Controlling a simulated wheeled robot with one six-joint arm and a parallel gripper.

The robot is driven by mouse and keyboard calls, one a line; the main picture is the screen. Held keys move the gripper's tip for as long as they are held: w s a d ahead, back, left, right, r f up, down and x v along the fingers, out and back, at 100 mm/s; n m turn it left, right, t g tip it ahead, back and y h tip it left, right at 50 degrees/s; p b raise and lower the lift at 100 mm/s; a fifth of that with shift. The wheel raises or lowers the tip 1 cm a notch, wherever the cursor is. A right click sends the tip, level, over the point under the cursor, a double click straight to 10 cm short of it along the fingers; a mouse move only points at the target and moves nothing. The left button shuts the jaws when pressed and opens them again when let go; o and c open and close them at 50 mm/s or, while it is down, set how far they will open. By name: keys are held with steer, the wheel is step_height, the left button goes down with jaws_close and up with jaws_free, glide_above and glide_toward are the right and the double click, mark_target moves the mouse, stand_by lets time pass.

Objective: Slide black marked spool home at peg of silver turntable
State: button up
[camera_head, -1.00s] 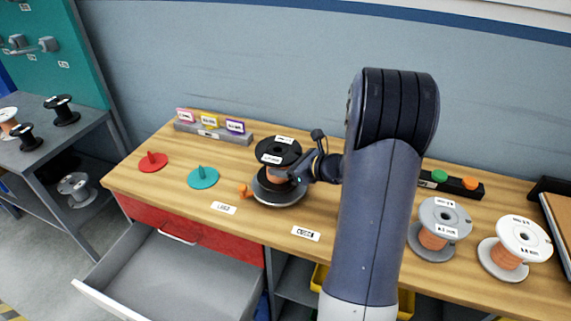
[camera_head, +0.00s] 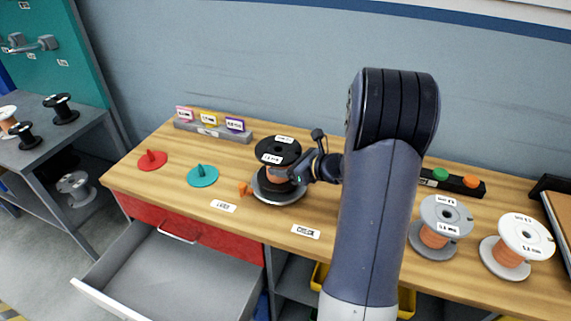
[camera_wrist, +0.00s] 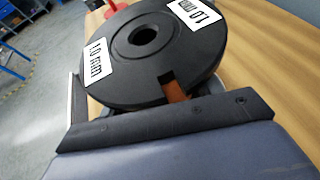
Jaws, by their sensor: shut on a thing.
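The black marked spool (camera_head: 278,150) has white labels and copper-coloured winding. It sits upright over the silver turntable (camera_head: 290,197) near the middle of the bench. My gripper (camera_head: 292,176) reaches in from the right and is shut on the spool below its top flange. In the wrist view the spool's black top flange (camera_wrist: 150,48) shows its centre hole and two labels, one reading "1.0 mm". The turntable's peg is hidden by the spool, and I cannot tell whether the spool's lower flange touches the plate. An orange knob (camera_head: 245,189) is at the turntable's left.
A red disc (camera_head: 152,160) and a teal disc (camera_head: 202,176), each with an upright piece, lie to the left. Two copper spools, one grey (camera_head: 445,213) and one white (camera_head: 524,237), stand at right. An open drawer (camera_head: 170,275) juts out below. A label rack (camera_head: 212,132) stands behind.

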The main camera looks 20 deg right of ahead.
steer(key=shift+f+b, duration=0.75)
stand_by(0.4)
steer(key=o, duration=1.5)
steer(key=shift+f, duration=0.1)
steer(key=shift+s+d, duration=0.1)
steer(key=v, duration=1)
steer(key=shift+s+d, duration=0.15)
steer(key=shift+s, duration=0.1)
